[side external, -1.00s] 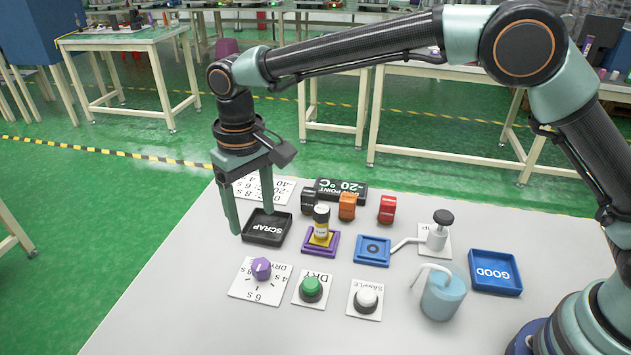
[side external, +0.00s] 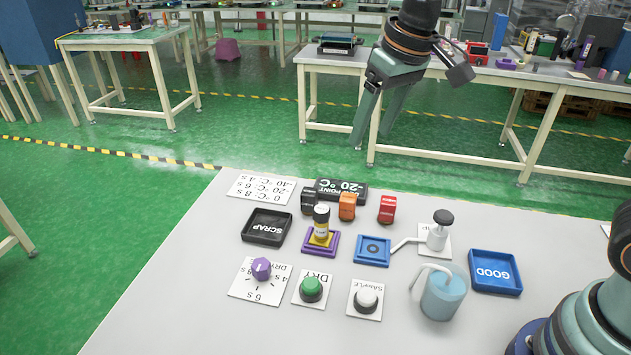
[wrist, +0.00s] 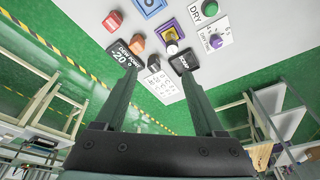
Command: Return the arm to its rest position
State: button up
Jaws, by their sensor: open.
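My gripper (side external: 372,118) is open and empty, raised high above the far side of the table in the side view. Its two fingers are spread and point down, well clear of everything on the table. In the wrist view my gripper (wrist: 160,95) also shows its fingers apart with nothing between them. The black SCRAP tray (side external: 284,238) and the blue GOOD tray (side external: 490,287) look empty.
Black, orange (side external: 347,206) and red (side external: 387,209) blocks stand near the dew point display (side external: 350,188). Space above is free.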

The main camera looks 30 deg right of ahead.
jog(key=s+d+f+m+t, duration=0.1)
jog(key=s+d+t, duration=0.1)
jog(key=s+d, duration=0.8)
jog(key=shift+d+f+t+h, duration=0.25)
jog(key=shift+f+t+h, duration=0.05)
jog(key=shift+f+h, duration=0.1)
